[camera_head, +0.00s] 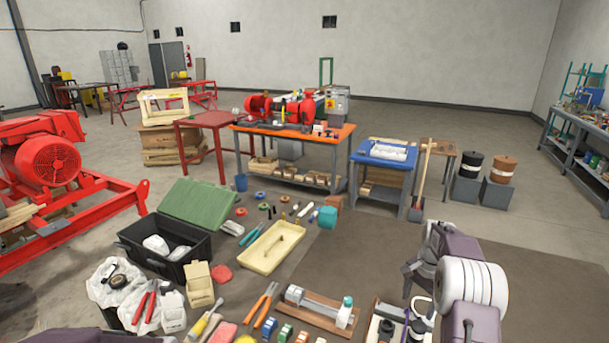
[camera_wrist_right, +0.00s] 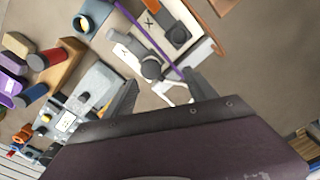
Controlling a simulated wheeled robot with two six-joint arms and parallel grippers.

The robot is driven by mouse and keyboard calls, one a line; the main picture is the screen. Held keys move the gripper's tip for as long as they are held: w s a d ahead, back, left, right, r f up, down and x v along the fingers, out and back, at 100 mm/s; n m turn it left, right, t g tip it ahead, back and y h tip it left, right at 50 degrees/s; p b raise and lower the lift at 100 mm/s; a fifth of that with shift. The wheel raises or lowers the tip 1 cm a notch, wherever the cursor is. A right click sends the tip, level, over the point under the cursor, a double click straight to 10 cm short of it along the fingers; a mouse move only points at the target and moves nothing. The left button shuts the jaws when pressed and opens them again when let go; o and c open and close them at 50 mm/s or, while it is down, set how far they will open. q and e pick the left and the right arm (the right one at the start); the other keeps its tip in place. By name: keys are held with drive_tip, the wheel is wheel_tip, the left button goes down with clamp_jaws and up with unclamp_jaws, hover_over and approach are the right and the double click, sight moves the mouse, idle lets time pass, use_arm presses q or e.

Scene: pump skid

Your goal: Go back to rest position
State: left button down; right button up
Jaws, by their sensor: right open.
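My right gripper (camera_head: 416,280) hangs over the right end of the row of parts at the front, its arm coming in from the right. In the right wrist view my right gripper (camera_wrist_right: 160,92) is open, its dark fingers apart. A pale fixture with a dark round knob (camera_wrist_right: 151,68) and a purple strip (camera_wrist_right: 148,35) lies beyond the fingertips. Nothing shows clamped between the fingers. Whether they touch anything below cannot be told. My left gripper does not show in either view.
A black crate with a green lid (camera_head: 199,206), a cream tray (camera_head: 271,246) and a wooden base with a grey cylinder (camera_head: 318,309) lie to the left. Orange pliers (camera_head: 263,304) lie nearby. The brown mat (camera_head: 370,255) is bare in the middle. Workbenches stand behind.

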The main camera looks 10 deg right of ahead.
drive_tip(key=s+a+r+n, duration=0.2)
drive_tip(key=a+r, duration=0.2)
drive_tip(key=a, duration=0.4)
drive_tip(key=s+a+r+n, duration=0.2)
drive_tip(key=s+a+r, duration=0.15)
drive_tip(key=a, duration=0.35)
drive_tip(key=s+a+f+n, duration=0.3)
drive_tip(key=s+n, duration=0.1)
drive_tip(key=s, duration=0.4)
drive_tip(key=s+a+f+n, duration=0.3)
drive_tip(key=s+n, duration=0.1)
drive_tip(key=s, duration=0.4)
drive_tip(key=shift+s+a+f+t, duration=0.2)
drive_tip(key=shift+s+f+t, duration=0.1)
drive_tip(key=shift+t, duration=0.1)
